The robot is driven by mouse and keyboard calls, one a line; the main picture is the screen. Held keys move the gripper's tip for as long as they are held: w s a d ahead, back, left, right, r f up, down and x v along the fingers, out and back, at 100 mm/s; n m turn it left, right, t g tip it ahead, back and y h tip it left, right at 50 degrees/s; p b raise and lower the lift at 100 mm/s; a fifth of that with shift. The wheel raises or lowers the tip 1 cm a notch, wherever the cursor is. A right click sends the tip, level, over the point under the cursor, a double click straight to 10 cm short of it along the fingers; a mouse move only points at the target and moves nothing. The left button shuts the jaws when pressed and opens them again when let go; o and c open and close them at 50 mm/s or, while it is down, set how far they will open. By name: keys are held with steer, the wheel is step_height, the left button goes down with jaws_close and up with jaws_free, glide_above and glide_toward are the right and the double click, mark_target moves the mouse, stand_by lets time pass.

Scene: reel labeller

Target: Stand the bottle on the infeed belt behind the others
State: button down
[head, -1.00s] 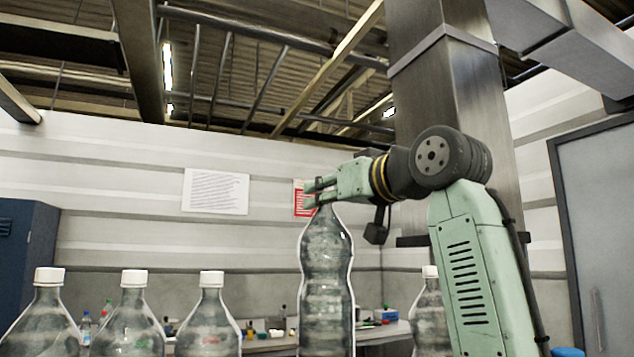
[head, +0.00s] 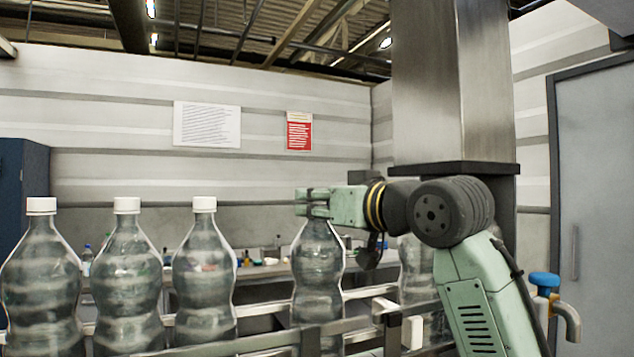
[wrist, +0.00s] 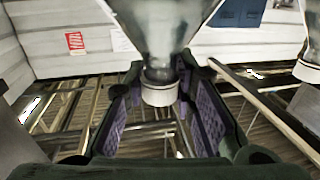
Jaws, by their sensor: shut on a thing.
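A clear bottle (head: 318,275) stands upright in the head view, its neck in my gripper (head: 312,203). My gripper is shut on it near the cap. In the wrist view the bottle (wrist: 165,30) hangs in the picture with its white cap (wrist: 159,94) between the fingers (wrist: 158,110). Three other clear bottles with white caps stand in a row to the left, the nearest to mine being the right one (head: 204,280). A gap separates it from the held bottle. The belt (head: 270,343) shows only as rails; whether the held bottle's base touches it is hidden.
Another bottle (head: 415,275) stands to the right, partly behind my arm. Metal guide rails (head: 255,340) run along the row. A steel column (head: 455,90) rises behind my arm. A blue-topped tap (head: 545,280) is at the right. A cluttered bench lies behind.

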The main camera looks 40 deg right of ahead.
steer(key=shift+a, duration=0.1)
steer(key=c, duration=1.8)
jaws_free()
steer(key=shift+f, duration=0.2)
steer(key=o, duration=0.5)
steer(key=shift+c, duration=0.2)
steer(key=shift+r, duration=0.15)
steer(key=s+b, duration=0.3)
steer(key=s, duration=0.9)
steer(key=shift+a+b, duration=0.2)
steer(key=shift+b, duration=0.2)
